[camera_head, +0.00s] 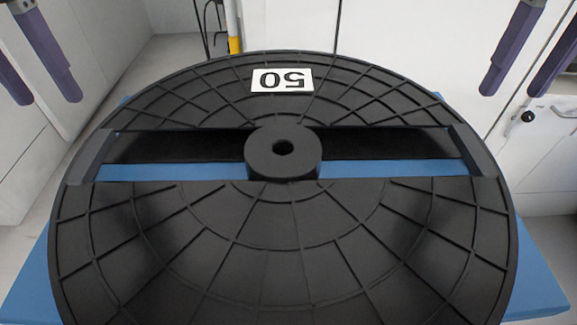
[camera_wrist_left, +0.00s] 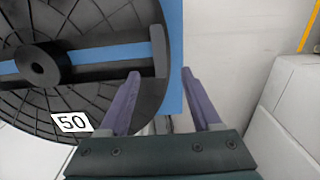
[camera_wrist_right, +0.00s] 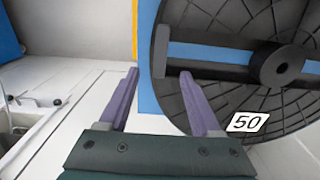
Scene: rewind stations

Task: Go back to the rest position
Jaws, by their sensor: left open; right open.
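My left gripper (camera_head: 42,93) is at the upper left of the head view, open, with nothing between its purple fingers. It also shows in the left wrist view (camera_wrist_left: 160,95), beside the rim of the black disc. My right gripper (camera_head: 520,85) is at the upper right of the head view, open and empty. In the right wrist view (camera_wrist_right: 158,98) its fingers stand apart beside the disc. Both grippers appear apart from the disc.
A large black ribbed disc (camera_head: 285,225) with a central hub (camera_head: 283,153), a wide slot and a "50" label (camera_head: 282,80) fills the middle. It lies over a blue surface (camera_head: 545,285). White walls and cabinets stand around. A yellow post (camera_head: 235,45) is behind.

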